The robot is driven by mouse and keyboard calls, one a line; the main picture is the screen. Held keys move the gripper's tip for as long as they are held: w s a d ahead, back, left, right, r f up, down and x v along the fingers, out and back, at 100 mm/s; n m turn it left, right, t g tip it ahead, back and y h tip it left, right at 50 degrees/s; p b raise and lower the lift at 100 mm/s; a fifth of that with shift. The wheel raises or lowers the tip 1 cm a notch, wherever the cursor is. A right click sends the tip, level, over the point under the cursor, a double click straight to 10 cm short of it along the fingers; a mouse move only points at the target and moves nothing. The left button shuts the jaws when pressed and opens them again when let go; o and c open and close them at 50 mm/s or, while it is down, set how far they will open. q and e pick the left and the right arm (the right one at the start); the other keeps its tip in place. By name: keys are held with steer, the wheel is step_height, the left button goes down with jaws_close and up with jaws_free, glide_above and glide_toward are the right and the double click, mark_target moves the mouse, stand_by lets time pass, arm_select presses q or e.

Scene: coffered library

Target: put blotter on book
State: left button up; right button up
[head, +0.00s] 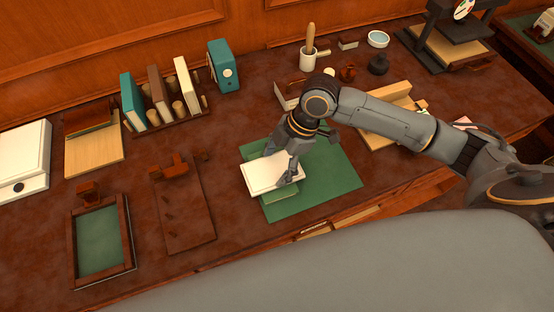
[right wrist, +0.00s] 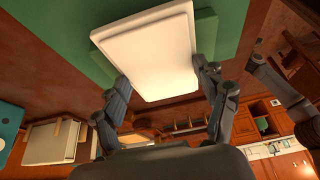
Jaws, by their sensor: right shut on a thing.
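A flat white slab (head: 272,172), perhaps the blotter, is at the left side of a green desk mat (head: 335,182). My right gripper (head: 290,172) comes down over its right end, with the fingers shut on it. In the right wrist view, the slab (right wrist: 150,50) is between the two fingers of the right gripper (right wrist: 163,88), with green behind it. I cannot tell whether the slab touches what is below it.
A brown wooden board (head: 183,212) and a wooden frame with a green inset (head: 100,240) lie to the left. A teal box (head: 223,66), a pen cup (head: 307,60) and a light wooden tray (head: 385,115) stand farther back. The mat's front right is clear.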

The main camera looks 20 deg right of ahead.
steer(key=o, duration=1.2)
steer(key=shift+c, duration=0.2)
steer(key=b+v, duration=0.1)
steer(key=v, duration=1.1)
